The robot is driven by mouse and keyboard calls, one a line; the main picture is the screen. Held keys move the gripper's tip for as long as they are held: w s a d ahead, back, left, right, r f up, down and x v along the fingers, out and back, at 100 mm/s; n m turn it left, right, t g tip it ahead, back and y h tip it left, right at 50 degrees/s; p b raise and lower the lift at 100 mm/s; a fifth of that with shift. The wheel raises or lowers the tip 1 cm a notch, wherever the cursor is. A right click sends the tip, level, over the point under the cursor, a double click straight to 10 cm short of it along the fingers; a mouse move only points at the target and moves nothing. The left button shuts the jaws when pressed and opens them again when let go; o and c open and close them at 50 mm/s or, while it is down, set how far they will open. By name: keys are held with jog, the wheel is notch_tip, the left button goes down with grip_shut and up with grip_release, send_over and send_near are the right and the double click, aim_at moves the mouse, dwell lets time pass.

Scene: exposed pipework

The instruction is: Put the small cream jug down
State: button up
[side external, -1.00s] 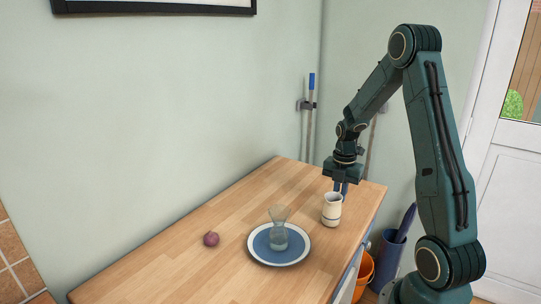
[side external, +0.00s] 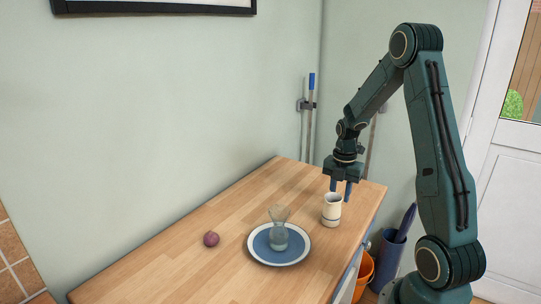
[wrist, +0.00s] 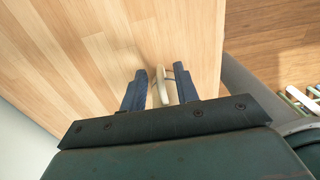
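The small cream jug (side external: 332,212) stands upright on the wooden worktop (side external: 225,218), near its right edge, in the side view. My gripper (side external: 341,194) is just above and behind it, pointing down, with its two blue fingers spread apart. In the wrist view a narrow cream part of the jug (wrist: 162,88) shows between the fingertips, with a gap on the left; contact with the right finger (wrist: 185,85) is hard to tell. Most of the jug is hidden there.
A white-rimmed blue plate (side external: 260,258) with a clear glass vessel (side external: 279,230) on it is left of the jug. A round purple onion-like item (side external: 211,239) lies farther left. The back of the worktop is clear. An orange bucket (side external: 363,270) is below the right edge.

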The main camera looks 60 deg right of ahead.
notch_tip(320, 180, up, 12)
jog(key=shift+f, duration=0.15)
dwell(0.4)
dwell(0.5)
jog(key=s+a+r+m+t, duration=0.1)
jog(key=a+r+m, duration=0.2)
jog(key=a, duration=0.3)
jog(key=a+r+m+t+h, duration=0.1)
jog(key=a+r+m, duration=0.15)
jog(key=a, duration=0.25)
jog(key=s+a+r+m+t, duration=0.1)
jog(key=a+r+m, duration=0.2)
jog(key=a, duration=0.3)
jog(key=s+a+m+t+y, duration=0.1)
jog(key=s+a+m+t, duration=0.1)
jog(key=s+a+m, duration=0.7)
jog(key=shift+a+t, duration=0.3)
jog(key=shift+a, duration=0.65)
